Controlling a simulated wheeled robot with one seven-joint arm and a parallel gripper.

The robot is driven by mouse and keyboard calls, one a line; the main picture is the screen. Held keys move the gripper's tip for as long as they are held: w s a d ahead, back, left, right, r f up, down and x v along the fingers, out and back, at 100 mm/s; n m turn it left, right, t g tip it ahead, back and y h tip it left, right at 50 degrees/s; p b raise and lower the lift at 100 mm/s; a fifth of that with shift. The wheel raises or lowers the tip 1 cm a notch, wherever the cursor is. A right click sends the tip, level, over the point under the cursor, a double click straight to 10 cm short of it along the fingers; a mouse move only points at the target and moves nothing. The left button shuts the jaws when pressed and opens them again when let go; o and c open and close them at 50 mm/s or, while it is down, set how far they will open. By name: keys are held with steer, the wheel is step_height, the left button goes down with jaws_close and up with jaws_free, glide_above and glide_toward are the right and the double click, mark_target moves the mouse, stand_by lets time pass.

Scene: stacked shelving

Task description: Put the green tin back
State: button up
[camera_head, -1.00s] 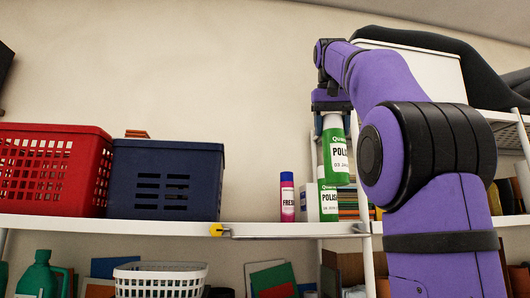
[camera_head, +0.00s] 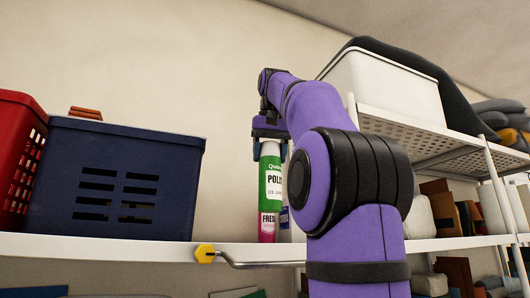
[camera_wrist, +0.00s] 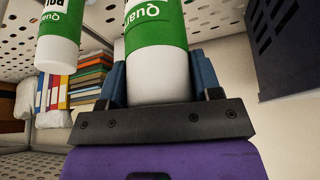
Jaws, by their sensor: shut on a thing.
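My gripper (camera_head: 270,138) is shut on the white top of a green tin (camera_head: 270,182) labelled "POLI…" and holds it upright. The wrist view shows the held tin (camera_wrist: 155,40) between the blue fingers of my gripper (camera_wrist: 162,80). A second green tin (camera_wrist: 58,35) stands apart at the left there. In the head view my arm hides that second tin. The gap between held tin and board cannot be told.
A dark blue crate (camera_head: 112,140) and a red basket (camera_head: 12,100) stand left on the shelf board (camera_head: 120,245). A yellow-tipped metal rod (camera_head: 206,253) runs along its front edge. Books (camera_wrist: 90,75) sit beyond the second tin. A white bin (camera_head: 385,85) stands on a higher perforated shelf (camera_head: 400,118).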

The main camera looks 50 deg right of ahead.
mark_target(270, 176)
steer(key=shift+f, duration=3.45)
steer(key=o, duration=1.5)
